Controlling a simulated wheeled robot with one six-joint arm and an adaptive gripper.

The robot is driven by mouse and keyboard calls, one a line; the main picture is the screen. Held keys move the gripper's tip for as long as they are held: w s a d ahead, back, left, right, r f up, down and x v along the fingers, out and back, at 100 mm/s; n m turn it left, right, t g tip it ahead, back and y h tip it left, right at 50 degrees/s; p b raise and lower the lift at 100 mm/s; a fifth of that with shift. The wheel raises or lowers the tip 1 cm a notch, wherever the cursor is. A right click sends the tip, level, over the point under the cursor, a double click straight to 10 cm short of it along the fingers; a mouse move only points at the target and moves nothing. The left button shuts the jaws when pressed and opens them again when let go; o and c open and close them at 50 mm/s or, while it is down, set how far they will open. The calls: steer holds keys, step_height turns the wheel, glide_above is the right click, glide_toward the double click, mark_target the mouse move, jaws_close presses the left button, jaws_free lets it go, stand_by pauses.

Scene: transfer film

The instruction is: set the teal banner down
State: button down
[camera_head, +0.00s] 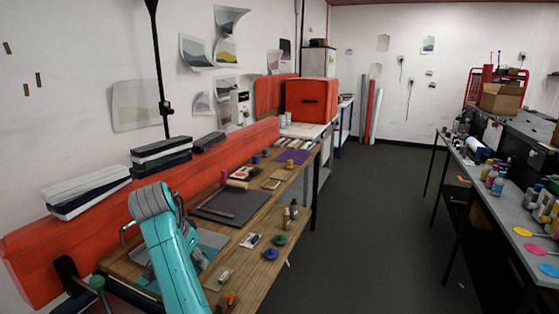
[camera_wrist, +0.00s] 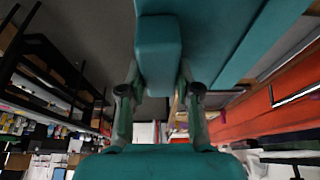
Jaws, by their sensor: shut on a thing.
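In the wrist view, my gripper (camera_wrist: 160,90) has its two dark fingers on either side of a smooth teal piece (camera_wrist: 158,50), which I take to be the teal banner. The fingers are shut on it. A wide teal surface fills the upper right of that view; I cannot tell whether it is banner or my arm. In the head view, my turquoise arm stands over the near end of the wooden bench (camera_head: 255,207). My fingers and the held piece cannot be made out there. A grey-teal flat patch lies partly hidden behind the arm.
A dark mat (camera_head: 228,206) lies mid-bench, with bottles (camera_head: 290,213) and green and blue round pieces (camera_head: 271,254) near the front edge. A long orange box (camera_head: 225,158) runs along the back. The aisle floor (camera_head: 375,220) is clear; another cluttered bench stands right.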

steer(key=s+d+f+n+y, duration=0.1)
steer(key=d+f+n, duration=0.1)
steer(key=d+f, duration=2.05)
steer(key=s+d+f+n, duration=0.2)
steer(key=s+d+f, duration=1.5)
steer(key=f, duration=0.1)
steer(key=shift+s+d+y, duration=0.15)
steer(key=shift+y, duration=0.15)
